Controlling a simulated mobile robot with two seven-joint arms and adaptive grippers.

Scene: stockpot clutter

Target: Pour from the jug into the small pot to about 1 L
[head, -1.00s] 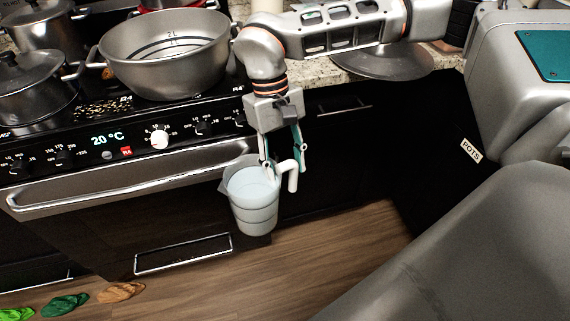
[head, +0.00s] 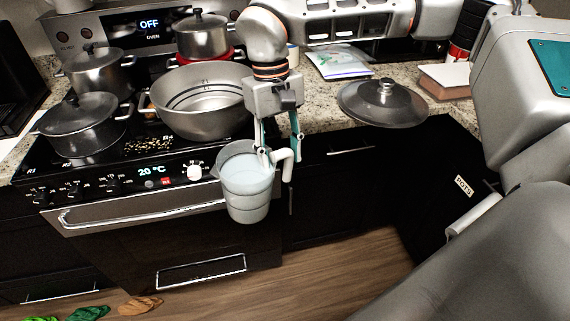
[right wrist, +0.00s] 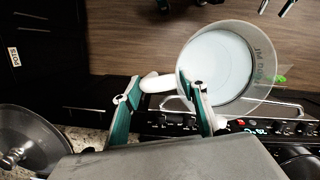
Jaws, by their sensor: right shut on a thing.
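A clear jug (head: 246,188) of pale liquid hangs nearly upright in front of the stove's front edge. My right gripper (head: 278,158) is shut on its white handle. In the right wrist view the fingers (right wrist: 165,108) meet the handle, and the liquid surface shows inside the jug (right wrist: 218,68). An open steel pot (head: 196,117) with level lines inside stands on the stove, left of and behind the jug. I cannot tell whether it is the small pot. A small lidded pot (head: 203,38) stands at the back. Only small dark parts, possibly my left gripper, show at the right wrist view's top edge.
Two more lidded pots (head: 80,124) (head: 99,70) stand on the stove's left side. Oven handle (head: 150,208) and knobs line the stove front. The floor below the jug is clear.

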